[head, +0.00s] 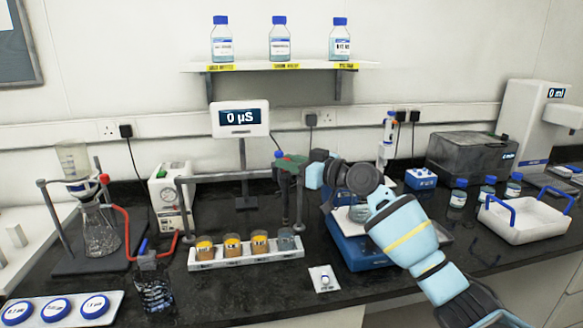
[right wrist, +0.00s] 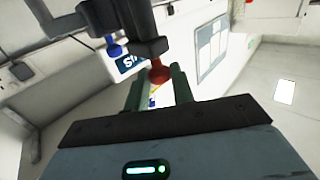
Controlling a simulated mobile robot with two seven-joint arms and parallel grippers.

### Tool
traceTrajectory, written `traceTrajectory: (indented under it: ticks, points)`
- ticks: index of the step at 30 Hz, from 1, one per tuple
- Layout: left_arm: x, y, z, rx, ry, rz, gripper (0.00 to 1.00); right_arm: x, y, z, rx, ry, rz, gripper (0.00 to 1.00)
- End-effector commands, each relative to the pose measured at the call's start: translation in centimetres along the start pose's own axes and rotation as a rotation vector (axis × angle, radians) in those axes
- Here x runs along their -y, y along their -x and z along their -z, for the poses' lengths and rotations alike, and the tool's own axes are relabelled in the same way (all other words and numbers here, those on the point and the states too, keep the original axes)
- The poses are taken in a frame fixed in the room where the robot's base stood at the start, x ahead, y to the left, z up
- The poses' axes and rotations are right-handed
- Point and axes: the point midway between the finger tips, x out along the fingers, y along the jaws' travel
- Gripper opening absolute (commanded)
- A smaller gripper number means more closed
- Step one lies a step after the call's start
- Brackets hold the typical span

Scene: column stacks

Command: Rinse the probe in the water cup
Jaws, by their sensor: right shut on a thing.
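My right gripper (head: 288,165) reaches in from the right and is shut, its green fingers at the right end of a grey rail above the cup row. In the right wrist view the fingers (right wrist: 160,92) close around the probe (right wrist: 159,73), whose red part shows between them. Most of the probe is hidden. The water cup (head: 288,241), with clear contents, stands at the right end of a white rack (head: 228,262), below the gripper. Several cups with orange contents (head: 231,246) stand left of it. My left gripper is not in view.
A meter (head: 240,118) reading 0 µS stands behind the rail (head: 225,178). A blue device (head: 355,246) is close to the right of the rack. A small white packet (head: 324,279) lies in front. Glassware stands at left; a white tray (head: 528,218) is at right.

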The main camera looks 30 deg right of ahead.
Motion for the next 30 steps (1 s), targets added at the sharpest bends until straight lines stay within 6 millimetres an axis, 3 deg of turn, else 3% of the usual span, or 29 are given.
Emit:
traceTrajectory:
  ticks: [3,4,5,17,30]
  points:
    - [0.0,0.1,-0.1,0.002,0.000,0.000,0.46,-0.1,0.1,0.8,-0.017,0.003,-0.004,0.00]
    - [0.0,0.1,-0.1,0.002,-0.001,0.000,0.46,-0.1,0.1,0.8,-0.018,0.003,-0.005,0.28]
    - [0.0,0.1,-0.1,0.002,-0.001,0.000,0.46,-0.1,0.1,0.8,-0.017,0.003,-0.005,0.32]
    - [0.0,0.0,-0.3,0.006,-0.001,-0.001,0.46,-0.2,0.8,0.3,-0.010,0.002,-0.005,0.32]
    - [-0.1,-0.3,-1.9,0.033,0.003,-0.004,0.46,-0.1,6.8,0.2,-0.009,0.003,-0.005,0.32]
